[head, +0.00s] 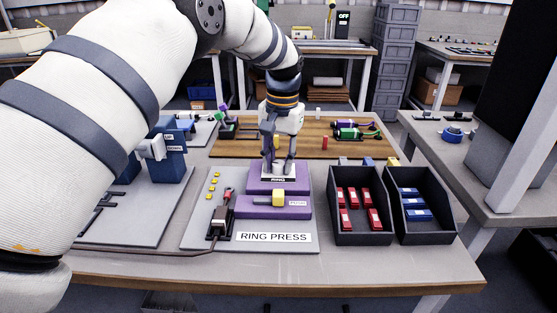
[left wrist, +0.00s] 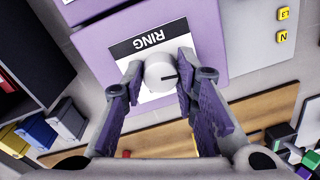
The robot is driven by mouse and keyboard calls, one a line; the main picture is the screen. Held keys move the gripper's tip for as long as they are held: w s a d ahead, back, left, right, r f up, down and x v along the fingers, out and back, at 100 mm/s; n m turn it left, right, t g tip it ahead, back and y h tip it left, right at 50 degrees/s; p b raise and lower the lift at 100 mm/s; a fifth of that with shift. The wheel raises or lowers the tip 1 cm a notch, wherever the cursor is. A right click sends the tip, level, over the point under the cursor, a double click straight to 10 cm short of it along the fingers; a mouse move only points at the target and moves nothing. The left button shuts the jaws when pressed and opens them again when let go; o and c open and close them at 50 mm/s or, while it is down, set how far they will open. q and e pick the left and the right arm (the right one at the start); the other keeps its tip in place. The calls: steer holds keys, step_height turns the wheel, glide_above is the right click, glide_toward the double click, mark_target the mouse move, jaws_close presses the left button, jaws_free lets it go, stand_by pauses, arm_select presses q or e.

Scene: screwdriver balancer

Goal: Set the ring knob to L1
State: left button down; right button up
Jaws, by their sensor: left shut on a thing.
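The ring knob (left wrist: 158,72) is a small white round knob with a dark pointer line, on a white plate marked RING (left wrist: 150,44). In the left wrist view its line points right. My left gripper (head: 278,169) is over the purple block (head: 262,190) of the ring press in the head view. In the left wrist view my left gripper (left wrist: 161,78) has its two fingers closed on the knob from both sides. Yellow tags L3 (left wrist: 284,14) and N (left wrist: 282,37) are at upper right there; an L1 tag is not readable. My right gripper is out of view.
Left is a blue fixture (head: 167,158); behind is a wooden board (head: 230,148).

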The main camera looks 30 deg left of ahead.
mark_target(282, 164)
arm_select(q)
steer(key=shift+f+n, duration=0.1)
steer(key=shift+n, duration=0.8)
steer(key=c, duration=1.2)
jaws_free()
steer(key=shift+c, duration=0.2)
step_height(282, 164, up, 12)
steer(key=shift+d, duration=0.3)
steer(key=shift+w, duration=0.1)
